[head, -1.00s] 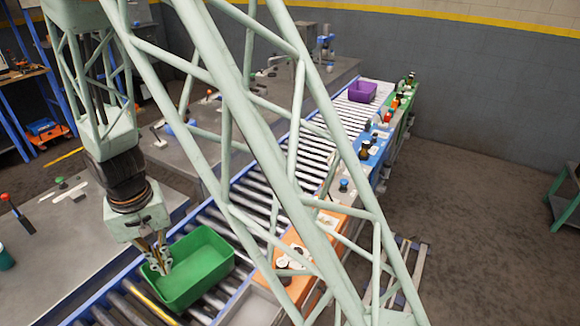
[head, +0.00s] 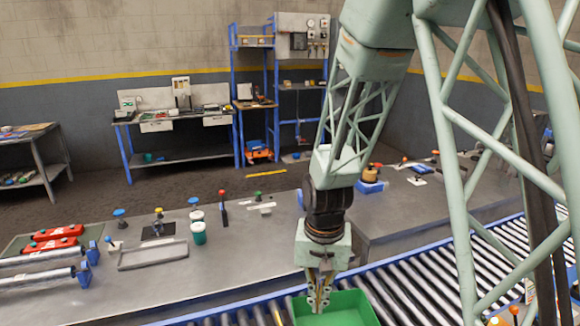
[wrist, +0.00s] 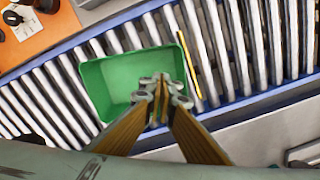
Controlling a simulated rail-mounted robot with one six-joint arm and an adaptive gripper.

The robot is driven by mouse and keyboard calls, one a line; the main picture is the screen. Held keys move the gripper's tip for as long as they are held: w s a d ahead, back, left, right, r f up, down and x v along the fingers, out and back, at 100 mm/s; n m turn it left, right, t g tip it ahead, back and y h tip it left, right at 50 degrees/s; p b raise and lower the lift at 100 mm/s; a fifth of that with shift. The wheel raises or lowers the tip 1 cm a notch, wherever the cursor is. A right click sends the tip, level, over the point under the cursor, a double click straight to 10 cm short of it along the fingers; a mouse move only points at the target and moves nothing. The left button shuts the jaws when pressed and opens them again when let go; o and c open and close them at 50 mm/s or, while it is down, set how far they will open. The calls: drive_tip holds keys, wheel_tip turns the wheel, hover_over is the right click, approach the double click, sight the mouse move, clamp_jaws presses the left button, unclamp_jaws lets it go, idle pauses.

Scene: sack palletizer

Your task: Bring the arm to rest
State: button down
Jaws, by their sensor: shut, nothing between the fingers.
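My gripper (head: 319,303) points down at the end of my pale green arm, over the roller conveyor. Its fingers are together and hold nothing. A green bin (head: 345,306) sits on the rollers just below and behind the fingertips, cut off by the lower edge in the head view. In the wrist view the bin (wrist: 103,76) is empty, and the closed fingertips (wrist: 161,90) show over its right side. I cannot tell the height between the fingertips and the bin.
The roller conveyor (head: 395,290) runs along a grey bench (head: 250,240) with a green cup (head: 199,234), levers and knobs. Red tools (head: 55,238) lie at the left. A blue-framed workbench (head: 185,158) stands by the wall. An orange panel (wrist: 45,32) borders the rollers.

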drive_tip(key=s+d+r+t, duration=0.1)
drive_tip(key=s+d+r, duration=0.25)
drive_tip(key=r, duration=0.35)
drive_tip(key=s+d+r+n, duration=0.1)
drive_tip(key=s+d+r, duration=0.1)
drive_tip(key=s+r, duration=0.35)
drive_tip(key=s+d+r+t, duration=0.1)
drive_tip(key=s+d+r, duration=0.15)
drive_tip(key=r, duration=0.55)
drive_tip(key=s+d+r+t, duration=0.1)
drive_tip(key=s+d+r, duration=0.1)
drive_tip(key=s+r, duration=0.3)
drive_tip(key=s+d+r+n, duration=0.1)
drive_tip(key=s+d+r, duration=0.2)
drive_tip(key=s, duration=1)
drive_tip(key=shift+r+t, duration=0.4)
drive_tip(key=shift+r, duration=0.6)
drive_tip(key=shift+s, duration=0.1)
